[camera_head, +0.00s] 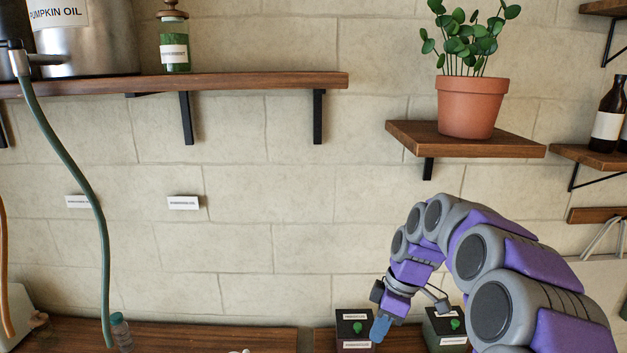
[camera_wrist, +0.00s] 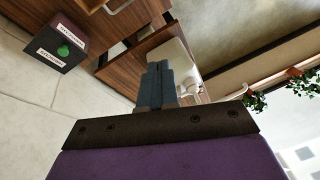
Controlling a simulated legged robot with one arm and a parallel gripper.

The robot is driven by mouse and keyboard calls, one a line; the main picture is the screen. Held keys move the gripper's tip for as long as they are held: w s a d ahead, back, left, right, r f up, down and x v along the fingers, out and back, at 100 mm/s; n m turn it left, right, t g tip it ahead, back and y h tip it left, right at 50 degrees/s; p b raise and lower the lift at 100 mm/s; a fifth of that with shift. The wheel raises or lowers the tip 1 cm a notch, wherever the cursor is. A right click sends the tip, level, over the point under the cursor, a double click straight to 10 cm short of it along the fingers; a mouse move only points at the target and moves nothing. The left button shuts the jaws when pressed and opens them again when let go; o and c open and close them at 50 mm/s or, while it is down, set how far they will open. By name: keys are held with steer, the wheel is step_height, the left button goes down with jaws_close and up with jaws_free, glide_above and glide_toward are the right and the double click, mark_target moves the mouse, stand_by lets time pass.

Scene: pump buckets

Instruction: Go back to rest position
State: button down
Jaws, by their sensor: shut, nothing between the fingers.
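My gripper (camera_head: 380,328) is at the end of my purple and grey arm, low in the right half of the head view. It points down in front of a dark box (camera_head: 346,326) with a green button and white labels. In the wrist view my gripper's two blue-grey fingers (camera_wrist: 154,88) are pressed together with nothing between them. A dark box with a green button (camera_wrist: 57,46) is at the upper left there, apart from the fingers. I cannot tell whether the fingertips touch the box in the head view.
A second button box (camera_head: 447,341) stands right of my gripper. A wooden shelf (camera_head: 230,82) holds a metal container (camera_head: 90,50) and a green jar (camera_head: 174,55). A green hose (camera_head: 80,165) hangs at left. A potted plant (camera_head: 468,105) stands on a small shelf above my arm.

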steer(key=s+a+r+m+h, duration=0.1)
steer(key=s+m, duration=0.2)
steer(key=s, duration=0.4)
steer(key=s+a+r+m, duration=0.1)
steer(key=s+a+m, duration=0.1)
steer(key=s, duration=0.6)
steer(key=s+d+f+m+h, duration=0.1)
steer(key=s+m, duration=0.3)
steer(key=s, duration=0.5)
steer(key=s+d+f+m+h, duration=0.1)
steer(key=s+m, duration=0.4)
steer(key=s, duration=0.5)
step_height(320, 180, down, 2)
steer(key=shift+s+d+f+g, duration=0.1)
steer(key=shift+s+d+g, duration=0.05)
steer(key=shift+d+g, duration=0.35)
